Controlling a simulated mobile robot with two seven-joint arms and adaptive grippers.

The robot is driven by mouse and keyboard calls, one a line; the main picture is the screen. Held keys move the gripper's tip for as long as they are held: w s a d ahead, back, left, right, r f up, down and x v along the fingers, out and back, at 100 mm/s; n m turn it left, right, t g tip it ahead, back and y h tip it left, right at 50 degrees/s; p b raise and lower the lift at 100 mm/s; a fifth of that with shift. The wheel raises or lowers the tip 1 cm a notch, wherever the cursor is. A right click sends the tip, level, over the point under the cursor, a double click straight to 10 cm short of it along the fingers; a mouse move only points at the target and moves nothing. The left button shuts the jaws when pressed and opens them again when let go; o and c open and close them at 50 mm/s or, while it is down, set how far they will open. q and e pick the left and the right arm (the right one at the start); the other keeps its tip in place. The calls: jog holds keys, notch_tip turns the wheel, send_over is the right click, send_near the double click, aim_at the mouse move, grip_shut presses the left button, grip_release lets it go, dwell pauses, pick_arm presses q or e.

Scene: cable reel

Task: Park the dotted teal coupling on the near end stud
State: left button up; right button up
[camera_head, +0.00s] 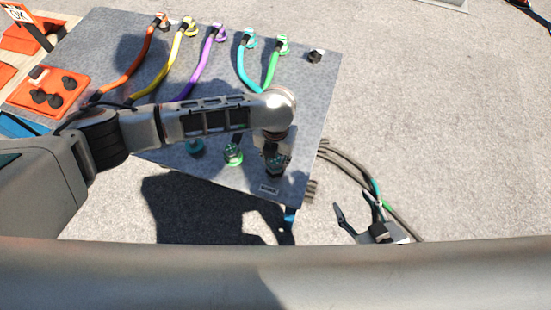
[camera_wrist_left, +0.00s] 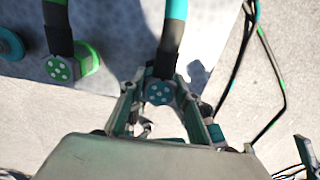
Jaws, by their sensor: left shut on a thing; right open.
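My left gripper (camera_head: 273,160) is over the near right part of the grey board. In the left wrist view the left gripper (camera_wrist_left: 160,95) is shut on the dotted teal coupling (camera_wrist_left: 160,92). The coupling's pale-dotted round face shows between the fingers, with a teal cable (camera_wrist_left: 175,12) running up from it. In the head view my arm and gripper mostly hide this coupling. I cannot make out the near end stud or whether the coupling touches it. My right gripper (camera_head: 354,205) is open and empty, off the board's right side.
The dotted green coupling (camera_head: 233,155) is left of my left gripper, with a teal round piece (camera_head: 195,147) beyond it. Several coloured cables cross the grey board (camera_head: 310,95). A bare black stud (camera_head: 315,56) stands at the far right. Dark cables (camera_head: 350,165) hang off the right edge.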

pick_arm(q)
jog(key=shift+f, duration=0.45)
dwell(0.3)
jog(key=o, duration=1.3)
notch_tip(320, 180, up, 12)
jog(key=shift+r, duration=0.1)
